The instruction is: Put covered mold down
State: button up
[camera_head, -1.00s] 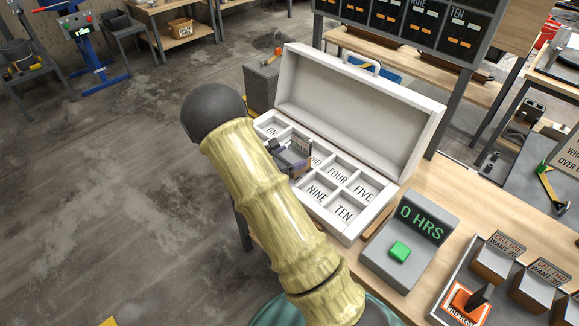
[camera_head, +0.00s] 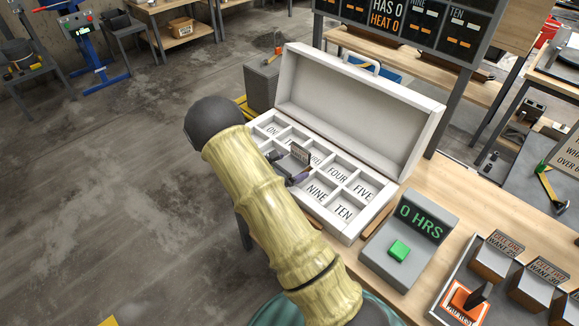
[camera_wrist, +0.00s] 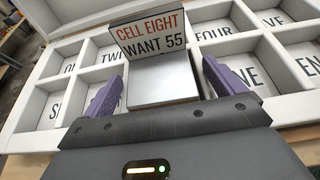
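The covered mold (camera_wrist: 163,80) has a flat metal top and an upright label reading "CELL EIGHT WANT 55". It sits upright in the white compartment box, in the near row left of the cell marked NINE. Its label also shows in the head view (camera_head: 301,154). My gripper (camera_wrist: 165,85) has purple fingers, one on each side of the mold, spread with narrow gaps beside it. In the head view my gripper (camera_head: 288,165) is low over the box and partly hides the mold. The box (camera_head: 352,234) has numbered cells and an open lid. The mold's bottom is hidden.
A timer with a green button (camera_head: 399,250) reads "0 HRS" right of the box. A tray (camera_head: 452,290) with more labelled molds is at lower right. Display panels (camera_head: 388,18) stand behind; one reads "HAS 0 HEAT 0". The raised lid (camera_head: 350,115) is a wall behind the cells.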

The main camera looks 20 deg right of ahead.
jog(key=shift+d, duration=0.1)
jog(key=shift+r, duration=0.15)
jog(key=b+v, duration=0.1)
jog(key=v, duration=1.1)
jog(key=shift+w, duration=0.15)
